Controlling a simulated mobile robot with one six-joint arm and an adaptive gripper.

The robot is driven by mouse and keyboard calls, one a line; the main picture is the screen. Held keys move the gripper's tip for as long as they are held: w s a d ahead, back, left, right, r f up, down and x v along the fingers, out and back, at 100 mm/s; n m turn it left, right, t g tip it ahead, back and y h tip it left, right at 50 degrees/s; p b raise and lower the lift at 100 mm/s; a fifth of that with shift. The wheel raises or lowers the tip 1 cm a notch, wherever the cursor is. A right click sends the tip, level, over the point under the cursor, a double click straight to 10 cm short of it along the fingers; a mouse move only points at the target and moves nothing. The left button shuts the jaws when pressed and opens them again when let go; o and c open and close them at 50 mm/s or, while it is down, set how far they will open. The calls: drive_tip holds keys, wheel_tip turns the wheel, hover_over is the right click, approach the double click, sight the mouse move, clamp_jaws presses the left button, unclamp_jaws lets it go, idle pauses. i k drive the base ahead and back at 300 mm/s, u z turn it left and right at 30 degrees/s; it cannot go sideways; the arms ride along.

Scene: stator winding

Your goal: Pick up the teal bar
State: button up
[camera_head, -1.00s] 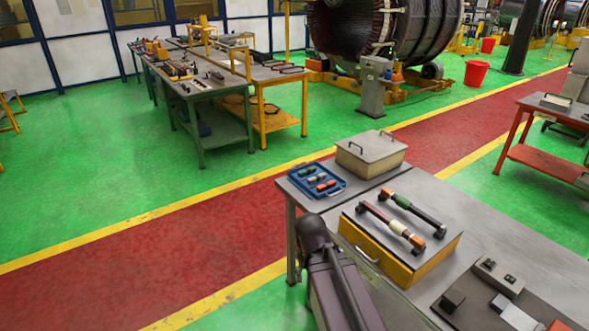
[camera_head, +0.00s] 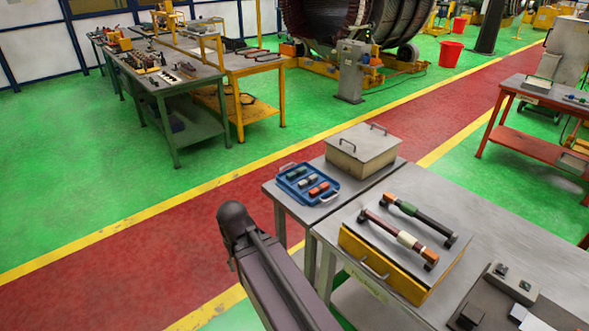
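A blue tray (camera_head: 283,182) with light handles lies on the near-left corner of the grey table. In it are several small bars. A green-teal bar (camera_head: 296,172) lies toward the tray's back, and a grey-green one (camera_head: 308,180) lies in the middle. An orange-red bar (camera_head: 319,189) lies at the front. The bars are small, so I cannot tell exactly which shade is teal. My gripper is not in view; only a dark link of my arm shows at the bottom, left of the table.
A beige lidded box (camera_head: 363,158) stands behind the tray. A yellow-sided case (camera_head: 380,270) bears two long rods, one dark green and one dark red with white. Small blocks lie at the table's right front. A red walkway runs behind; a green workbench (camera_head: 165,95) stands back left.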

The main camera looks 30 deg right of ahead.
sight(296, 174)
drive_tip(key=z, duration=0.35)
drive_tip(key=i, duration=0.85)
drive_tip(key=z, duration=0.5)
